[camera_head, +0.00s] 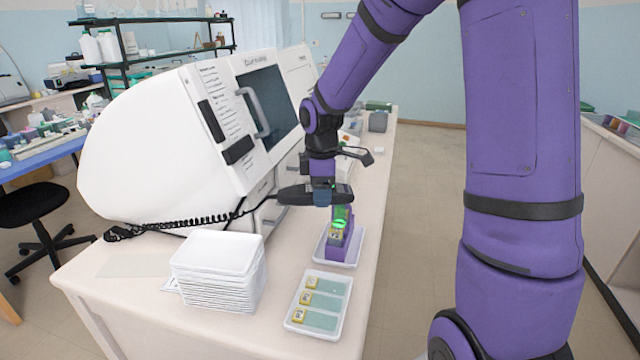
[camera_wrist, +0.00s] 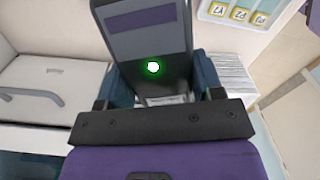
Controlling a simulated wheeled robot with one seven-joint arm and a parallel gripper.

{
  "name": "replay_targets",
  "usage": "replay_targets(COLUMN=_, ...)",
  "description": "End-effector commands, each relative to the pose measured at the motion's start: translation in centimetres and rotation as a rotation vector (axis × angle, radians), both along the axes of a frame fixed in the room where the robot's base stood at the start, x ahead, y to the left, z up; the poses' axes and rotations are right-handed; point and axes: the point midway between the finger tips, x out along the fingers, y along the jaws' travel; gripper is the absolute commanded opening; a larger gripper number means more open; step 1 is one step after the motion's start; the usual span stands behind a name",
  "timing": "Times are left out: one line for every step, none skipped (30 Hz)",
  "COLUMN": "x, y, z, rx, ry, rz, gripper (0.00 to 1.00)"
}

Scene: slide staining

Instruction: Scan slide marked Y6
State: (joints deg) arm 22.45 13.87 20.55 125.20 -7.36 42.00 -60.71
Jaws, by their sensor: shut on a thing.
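My gripper (camera_head: 321,194) is shut on a dark handheld scanner (camera_head: 298,194) with a coiled black cord, held above the bench. In the wrist view the scanner (camera_wrist: 148,45) sits between my blue fingertips, with a green light on it. Just below, a purple slide holder (camera_head: 333,251) stands in a white tray (camera_head: 352,263). A slide (camera_head: 335,235) with a yellow label is in the holder, and green light falls on its upper part. Its label is too small to read.
A stack of white trays (camera_head: 217,280) stands left of the slide tray. A large white machine (camera_head: 140,150) fills the left of the bench (camera_head: 120,290). The scanner's cord runs left across its front. The right bench edge drops to open floor (camera_head: 425,200).

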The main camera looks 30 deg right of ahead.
Motion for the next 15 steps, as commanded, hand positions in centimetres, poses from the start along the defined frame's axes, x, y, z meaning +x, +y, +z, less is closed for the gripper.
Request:
replay_targets(x=-0.02, y=0.01, z=-0.36, rx=0.001, ry=0.002, rz=0.0, gripper=0.32)
replay_targets(x=0.0, y=0.01, z=-0.52, rx=0.0, ry=0.001, rz=0.0, gripper=0.32)
replay_targets(x=0.0, y=0.01, z=-0.67, rx=0.001, ry=0.0, rz=0.0, gripper=0.32)
replay_targets(x=0.01, y=0.02, z=-0.75, rx=0.001, ry=0.0, rz=0.0, gripper=0.32)
replay_targets(x=0.01, y=0.02, z=-0.8, rx=0.001, ry=0.0, rz=0.0, gripper=0.32)
replay_targets(x=0.02, y=0.01, z=-0.84, rx=0.001, ry=0.0, rz=0.0, gripper=0.32)
replay_targets(x=0.02, y=0.01, z=-0.84, rx=0.0, ry=-0.001, rz=0.0, gripper=0.32)
replay_targets(x=0.02, y=0.01, z=-0.84, rx=0.0, ry=-0.001, rz=0.0, gripper=0.32)
replay_targets(x=0.02, y=0.01, z=-0.83, rx=0.0, ry=-0.001, rz=0.0, gripper=0.32)
replay_targets(x=0.02, y=0.01, z=-0.83, rx=0.0, ry=-0.001, rz=0.0, gripper=0.32)
replay_targets(x=0.02, y=0.01, z=-0.83, rx=0.0, ry=-0.001, rz=0.0, gripper=0.32)
replay_targets(x=0.02, y=0.01, z=-0.82, rx=0.0, ry=-0.001, rz=0.0, gripper=0.32)
replay_targets(x=0.02, y=0.01, z=-0.82, rx=0.0, ry=-0.001, rz=0.0, gripper=0.32)
replay_targets(x=0.03, y=0.01, z=-0.79, rx=0.0, ry=-0.001, rz=0.0, gripper=0.32)
replay_targets(x=0.03, y=0.01, z=-0.73, rx=0.0, ry=-0.001, rz=0.0, gripper=0.32)
